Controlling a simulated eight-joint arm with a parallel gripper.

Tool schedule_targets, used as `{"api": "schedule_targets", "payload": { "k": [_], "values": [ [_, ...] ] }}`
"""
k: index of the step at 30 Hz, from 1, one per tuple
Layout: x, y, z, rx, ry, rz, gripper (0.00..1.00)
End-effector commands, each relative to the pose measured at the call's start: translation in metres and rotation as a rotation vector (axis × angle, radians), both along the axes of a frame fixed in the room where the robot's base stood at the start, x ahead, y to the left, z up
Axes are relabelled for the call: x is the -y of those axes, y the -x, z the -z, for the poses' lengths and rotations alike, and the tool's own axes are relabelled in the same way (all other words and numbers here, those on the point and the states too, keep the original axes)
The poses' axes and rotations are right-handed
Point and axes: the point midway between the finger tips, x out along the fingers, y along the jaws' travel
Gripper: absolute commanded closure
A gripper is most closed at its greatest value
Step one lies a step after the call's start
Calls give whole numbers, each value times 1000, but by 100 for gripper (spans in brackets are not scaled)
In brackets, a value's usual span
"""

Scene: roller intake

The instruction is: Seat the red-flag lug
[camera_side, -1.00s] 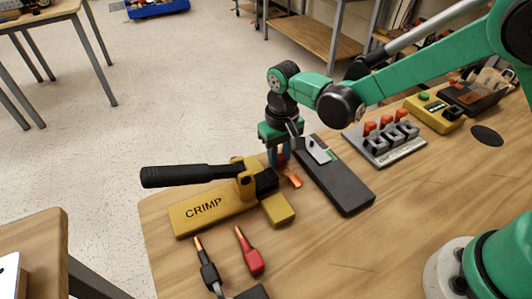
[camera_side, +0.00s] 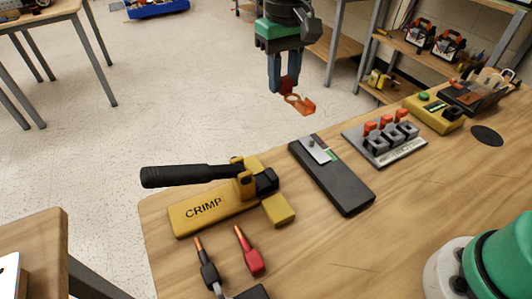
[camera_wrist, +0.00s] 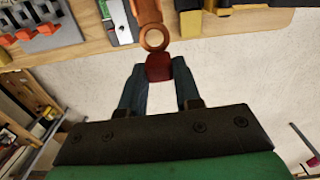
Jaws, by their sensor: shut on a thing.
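The lug's ring and bent barrel stick out below the fingertips. In the wrist view, the red flag (camera_wrist: 159,67) sits between the blue fingertips, and the copper ring (camera_wrist: 154,39) points away from my gripper. The yellow CRIMP tool (camera_side: 215,207) lies on the bench with its black handle raised, below and left of the lug. Its jaw opening is not clearly visible.
A black tray (camera_side: 345,190) with a light plate lies right of the crimp tool. A grey rack (camera_side: 384,148) holds several orange-topped clamps. A red-handled lead (camera_side: 249,252) and a black one (camera_side: 207,265) lie in front. Bare wood (camera_side: 335,250) is free at front right.

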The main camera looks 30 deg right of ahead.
Motion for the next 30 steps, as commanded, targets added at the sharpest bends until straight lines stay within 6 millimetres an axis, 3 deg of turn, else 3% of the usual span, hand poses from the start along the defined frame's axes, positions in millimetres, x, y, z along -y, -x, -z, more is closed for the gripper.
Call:
{"api": "schedule_targets", "payload": {
  "k": [4, 8, 18, 30],
  "values": [
    [0, 0, -19, 0, 0, 0, 100],
    [-7, -4, -17, 0, 0, 1, 100],
    [-54, -20, 59, 0, 0, 30, 100],
    [-59, -20, 98, 0, 0, 36, 100]
  ]
}}
